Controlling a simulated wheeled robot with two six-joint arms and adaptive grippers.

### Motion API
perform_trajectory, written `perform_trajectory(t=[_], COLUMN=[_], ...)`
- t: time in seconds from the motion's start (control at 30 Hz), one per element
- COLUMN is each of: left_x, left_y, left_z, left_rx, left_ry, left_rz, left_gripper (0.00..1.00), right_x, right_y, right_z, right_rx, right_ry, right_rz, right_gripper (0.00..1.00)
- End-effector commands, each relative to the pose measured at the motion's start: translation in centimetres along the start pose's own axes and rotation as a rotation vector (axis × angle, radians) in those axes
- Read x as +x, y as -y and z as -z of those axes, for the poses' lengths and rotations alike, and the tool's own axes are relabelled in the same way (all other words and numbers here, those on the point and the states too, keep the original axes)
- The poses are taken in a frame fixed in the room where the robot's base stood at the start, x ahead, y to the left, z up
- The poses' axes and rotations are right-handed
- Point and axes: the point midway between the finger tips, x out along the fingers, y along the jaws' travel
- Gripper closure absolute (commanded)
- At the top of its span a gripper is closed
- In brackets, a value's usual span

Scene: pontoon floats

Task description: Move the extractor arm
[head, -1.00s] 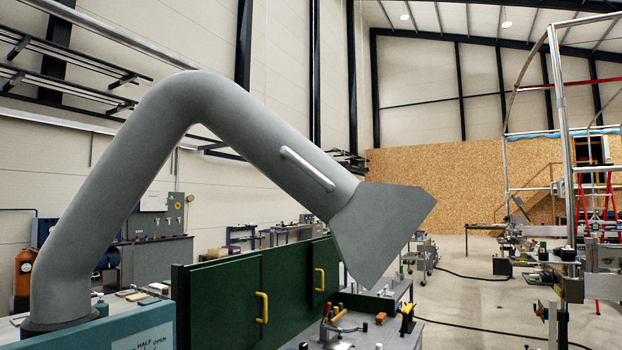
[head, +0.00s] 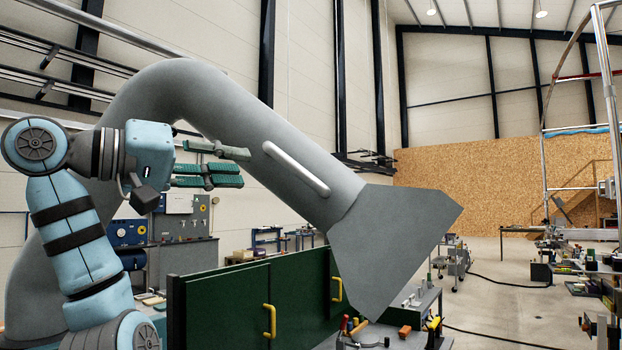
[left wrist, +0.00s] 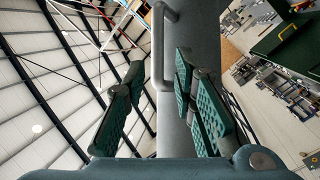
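The extractor arm (head: 230,110) is a thick grey bent tube that ends in a flared grey hood (head: 395,240). A light straight handle (head: 297,168) runs along its sloping upper section. My left gripper (head: 243,167) is open and empty in front of the tube, left of the handle, its green fingers pointing toward it. In the left wrist view, the handle (left wrist: 158,45) lies ahead between the two spread fingers, with the grey tube behind and to the right. It looks apart from the fingers. My right gripper is not in view.
A green cabinet (head: 225,308) with yellow handles stands below the tube. A bench (head: 405,338) with tools is under the hood. Grey wall equipment (head: 185,218) stands behind my left arm. Open floor (head: 500,300) lies at the right, with a metal frame (head: 610,100) beyond.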

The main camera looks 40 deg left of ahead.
Motion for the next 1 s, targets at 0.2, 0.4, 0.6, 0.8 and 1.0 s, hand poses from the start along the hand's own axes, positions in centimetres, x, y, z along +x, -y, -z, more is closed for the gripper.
perform_trajectory(t=[0.2, 0.4, 0.6, 0.8, 1.0], left_x=[5.5, 10.9, 13.3, 13.5, 13.5], left_y=[-0.1, -0.1, 0.0, 0.1, 0.0], left_z=[0.2, 0.2, 0.1, 0.0, 0.0], left_rx=[-0.001, 0.000, 0.000, 0.000, 0.001], left_ry=[0.003, 0.003, 0.001, 0.000, 0.001], left_rz=[0.006, 0.004, 0.003, 0.002, 0.001], left_gripper=[0.75, 0.75, 0.75, 0.75, 1.00], right_x=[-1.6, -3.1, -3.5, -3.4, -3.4], right_y=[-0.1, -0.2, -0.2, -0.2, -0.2], right_z=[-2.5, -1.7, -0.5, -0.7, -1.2], right_rx=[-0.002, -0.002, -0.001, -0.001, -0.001], right_ry=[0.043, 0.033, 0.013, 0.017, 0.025], right_rz=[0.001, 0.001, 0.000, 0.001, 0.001], right_gripper=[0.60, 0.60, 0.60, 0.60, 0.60])
